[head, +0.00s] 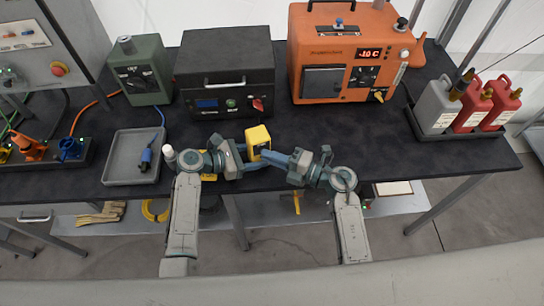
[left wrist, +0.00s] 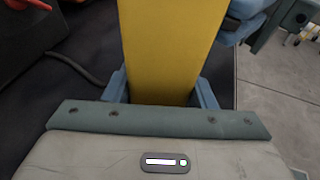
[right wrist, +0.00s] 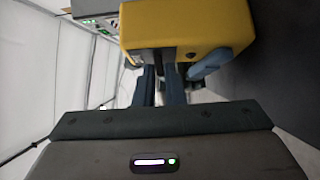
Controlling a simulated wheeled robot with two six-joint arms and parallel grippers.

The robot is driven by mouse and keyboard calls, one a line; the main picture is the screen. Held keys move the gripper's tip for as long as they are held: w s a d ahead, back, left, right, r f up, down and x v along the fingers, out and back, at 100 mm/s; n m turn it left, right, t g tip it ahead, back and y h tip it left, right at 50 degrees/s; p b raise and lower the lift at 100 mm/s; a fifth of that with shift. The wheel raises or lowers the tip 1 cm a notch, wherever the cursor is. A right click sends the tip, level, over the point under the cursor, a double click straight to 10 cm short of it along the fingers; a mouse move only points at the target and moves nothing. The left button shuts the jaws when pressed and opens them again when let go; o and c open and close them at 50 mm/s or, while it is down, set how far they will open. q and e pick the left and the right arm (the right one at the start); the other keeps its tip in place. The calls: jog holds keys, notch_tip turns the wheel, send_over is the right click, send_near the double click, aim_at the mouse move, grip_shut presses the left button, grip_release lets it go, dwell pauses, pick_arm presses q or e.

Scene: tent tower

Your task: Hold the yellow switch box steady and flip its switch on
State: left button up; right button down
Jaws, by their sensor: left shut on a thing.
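The yellow switch box (head: 258,137) is held at the table's front edge in the head view. My left gripper (head: 243,154) is shut on it from the left. The left wrist view shows a plain yellow side of the box (left wrist: 172,50) between the two blue fingers. My right gripper (head: 273,158) points at the box from the right, its fingers close together. In the right wrist view the fingertips (right wrist: 162,72) are at the dark face under the yellow body (right wrist: 195,25). A small dark part lies by the tips; I cannot tell if they touch it. The switch's position is hidden.
Behind stand a green box (head: 142,70), a black case (head: 228,80) and an orange machine (head: 340,55). A grey tray (head: 118,160) with a blue connector lies left. Grey and red bottles (head: 470,105) stand right. Dark table top is clear right of my right gripper.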

jog(key=shift+f, duration=0.15)
pick_arm(q)
jog(key=shift+s, duration=0.1)
pick_arm(e)
jog(key=shift+s+m+g+h, duration=0.1)
jog(key=shift+m+g+h, duration=0.2)
jog(key=shift+m+h, duration=0.2)
jog(key=c, duration=1.5)
grip_release()
jog(key=shift+o, duration=0.2)
jog(key=v, duration=1.2)
